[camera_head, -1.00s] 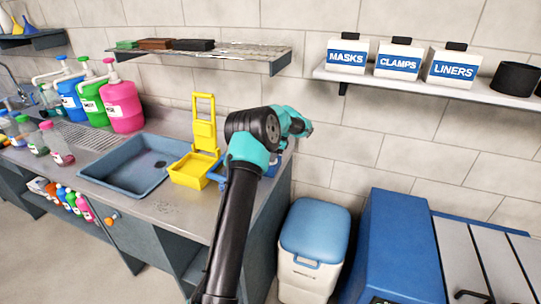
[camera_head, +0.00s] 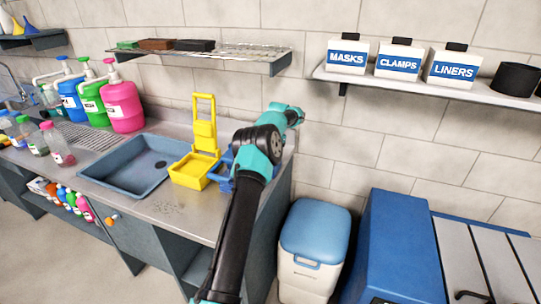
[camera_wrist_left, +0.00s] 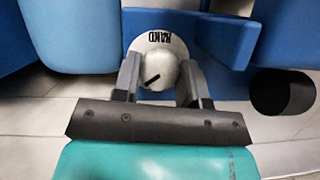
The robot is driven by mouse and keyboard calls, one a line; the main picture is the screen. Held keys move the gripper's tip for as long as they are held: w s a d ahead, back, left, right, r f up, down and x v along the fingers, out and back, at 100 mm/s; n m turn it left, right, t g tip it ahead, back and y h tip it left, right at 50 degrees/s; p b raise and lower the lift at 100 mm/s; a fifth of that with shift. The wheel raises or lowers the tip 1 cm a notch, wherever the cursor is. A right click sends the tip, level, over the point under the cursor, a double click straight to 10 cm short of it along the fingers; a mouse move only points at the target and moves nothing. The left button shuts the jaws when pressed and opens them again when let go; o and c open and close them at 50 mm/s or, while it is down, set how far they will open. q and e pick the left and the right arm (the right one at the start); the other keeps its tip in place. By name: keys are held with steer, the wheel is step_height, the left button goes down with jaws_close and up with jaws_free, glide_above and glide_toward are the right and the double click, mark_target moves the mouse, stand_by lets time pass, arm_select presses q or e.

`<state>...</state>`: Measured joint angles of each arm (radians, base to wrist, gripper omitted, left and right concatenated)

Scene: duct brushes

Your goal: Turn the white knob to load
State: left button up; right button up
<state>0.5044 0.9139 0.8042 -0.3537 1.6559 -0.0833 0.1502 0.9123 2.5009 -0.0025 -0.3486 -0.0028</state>
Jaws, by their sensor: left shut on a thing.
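The white knob (camera_wrist_left: 152,66) shows in the left wrist view, round and set against blue parts. It has a dark pointer line, slanted from lower left to upper right, and dark upside-down lettering above it that I cannot read for sure. My left gripper (camera_wrist_left: 155,78) is shut on the knob, one finger on each side. In the head view one arm of mine reaches up from the bottom; its gripper and the knob cannot be made out there. My right gripper is in neither view.
Behind my arm a yellow folding holder (camera_head: 189,172) stands on the steel counter beside a partly hidden blue item (camera_head: 221,176) and the sink (camera_head: 127,167). A blue-lidded bin (camera_head: 315,228) and blue cabinet (camera_head: 398,240) stand to the right.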

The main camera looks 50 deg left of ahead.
arm_select(q)
steer(key=n+t+h, duration=0.1)
steer(key=n, duration=0.3)
steer(key=shift+n+t+h, duration=0.4)
steer(key=shift+n+h, duration=0.2)
steer(key=shift+n, duration=1)
steer(key=o, duration=0.6)
steer(key=shift+a, duration=0.15)
